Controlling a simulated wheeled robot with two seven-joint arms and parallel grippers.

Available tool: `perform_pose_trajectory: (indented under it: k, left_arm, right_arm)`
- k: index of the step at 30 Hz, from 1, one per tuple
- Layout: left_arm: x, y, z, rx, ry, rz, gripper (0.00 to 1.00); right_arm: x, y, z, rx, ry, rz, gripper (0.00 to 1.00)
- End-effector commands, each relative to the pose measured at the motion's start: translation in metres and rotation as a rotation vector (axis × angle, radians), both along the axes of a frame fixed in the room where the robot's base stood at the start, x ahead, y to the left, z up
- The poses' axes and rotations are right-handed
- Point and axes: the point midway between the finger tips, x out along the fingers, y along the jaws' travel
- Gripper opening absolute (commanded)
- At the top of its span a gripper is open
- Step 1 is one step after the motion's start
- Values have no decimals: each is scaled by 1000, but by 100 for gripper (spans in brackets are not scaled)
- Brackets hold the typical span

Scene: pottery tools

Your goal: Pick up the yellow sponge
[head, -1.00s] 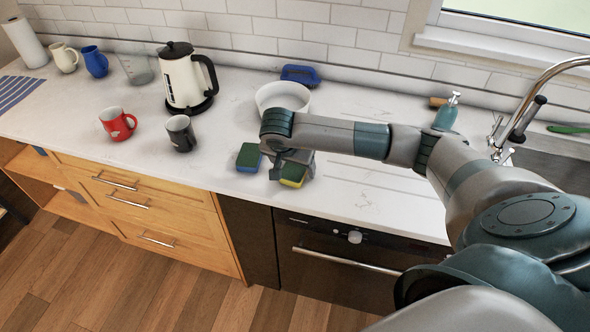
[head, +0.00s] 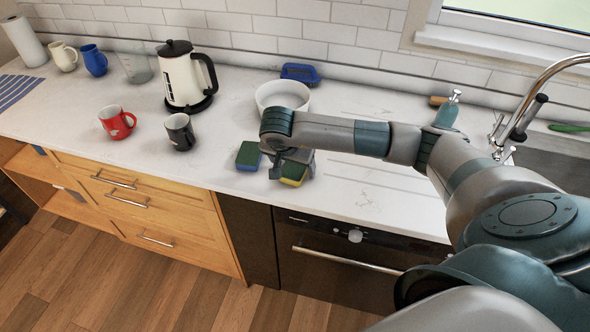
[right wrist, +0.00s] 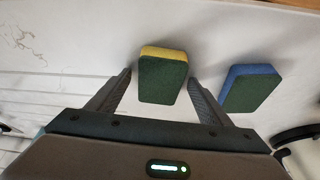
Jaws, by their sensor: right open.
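The yellow sponge (head: 293,173) with a green top lies on the counter near its front edge, partly hidden by my right gripper in the head view. In the right wrist view the yellow sponge (right wrist: 163,76) sits between the fingertips of my open right gripper (right wrist: 161,78). One finger is on each side of it, with a small gap showing on each side. In the head view my right gripper (head: 291,163) points down at the sponge. My left gripper is not in view.
A blue sponge (head: 248,156) with a green top lies just left of the yellow one; it also shows in the right wrist view (right wrist: 250,88). A white bowl (head: 283,95) stands behind my gripper. A black mug (head: 180,131), red mug (head: 117,123) and kettle (head: 187,78) stand further left.

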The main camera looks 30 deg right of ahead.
Motion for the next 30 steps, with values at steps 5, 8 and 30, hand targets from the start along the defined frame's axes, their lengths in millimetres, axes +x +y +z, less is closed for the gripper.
perform_pose_trajectory:
  k: [5, 8, 30]
  left_arm:
    - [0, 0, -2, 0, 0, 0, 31]
    - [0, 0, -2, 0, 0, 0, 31]
    - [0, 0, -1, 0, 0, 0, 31]
  right_arm:
    - [0, 0, -1, 0, 0, 0, 73]
    - [0, 0, -1, 0, 0, 0, 73]
    - [0, 0, -1, 0, 0, 0, 44]
